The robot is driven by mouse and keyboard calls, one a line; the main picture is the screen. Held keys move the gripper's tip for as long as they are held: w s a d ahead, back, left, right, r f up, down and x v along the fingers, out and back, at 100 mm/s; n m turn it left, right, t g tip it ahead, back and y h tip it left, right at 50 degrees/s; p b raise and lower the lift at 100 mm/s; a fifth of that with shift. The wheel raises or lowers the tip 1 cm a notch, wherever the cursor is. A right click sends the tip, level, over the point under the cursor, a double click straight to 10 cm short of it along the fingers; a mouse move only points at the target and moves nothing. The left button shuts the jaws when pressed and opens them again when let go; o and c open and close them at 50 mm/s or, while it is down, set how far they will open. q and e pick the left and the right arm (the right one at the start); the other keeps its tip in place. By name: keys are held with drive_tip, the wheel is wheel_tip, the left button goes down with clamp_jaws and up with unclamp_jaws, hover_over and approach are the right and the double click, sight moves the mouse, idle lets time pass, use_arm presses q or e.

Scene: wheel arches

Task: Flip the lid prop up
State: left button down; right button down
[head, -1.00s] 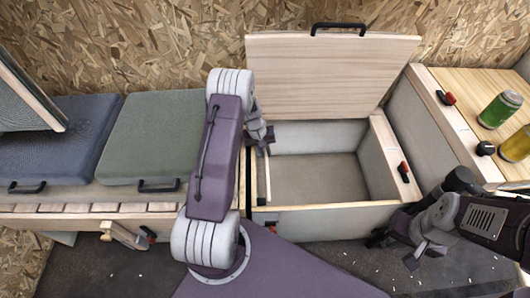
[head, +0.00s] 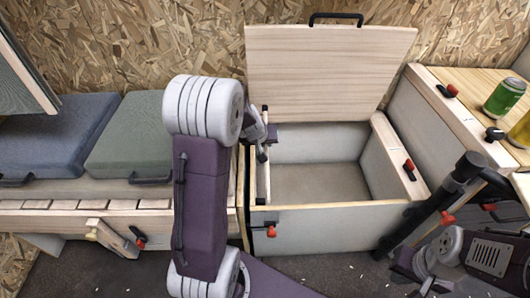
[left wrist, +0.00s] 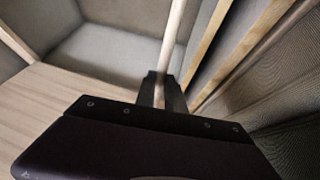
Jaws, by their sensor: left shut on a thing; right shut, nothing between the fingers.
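The lid (head: 330,75) stands raised above the open bench box (head: 320,228), with a black handle on its top edge. The lid prop (head: 264,182) is a thin pale wooden stick by the box's left wall. My left gripper (head: 262,153) reaches in at that side and is shut on the prop. In the left wrist view, the prop (left wrist: 175,38) runs up from between the fingers (left wrist: 162,90); its far end is out of that view. My right gripper (head: 408,266) is low at the right, away from the box, shut and empty, partly hidden by its own wrist.
Blue (head: 55,135) and green (head: 130,135) cushions lie on the bench at left. A wooden table top (head: 470,82) with green and yellow cans stands at right. A black post (head: 425,212) rises beside the box's right front. Red-knobbed latches sit on several edges.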

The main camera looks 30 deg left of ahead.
idle(0.4)
use_arm(q)
drive_tip(key=c, duration=1.7)
unclamp_jaws()
drive_tip(key=shift+s+r, duration=0.15)
drive_tip(key=shift+r, duration=0.1)
drive_tip(key=p+v, duration=0.4)
drive_tip(key=v, duration=0.4)
drive_tip(key=shift+s+d+r+p, duration=0.15)
drive_tip(key=shift+s+r+p, duration=0.1)
drive_tip(key=shift+s+p, duration=0.1)
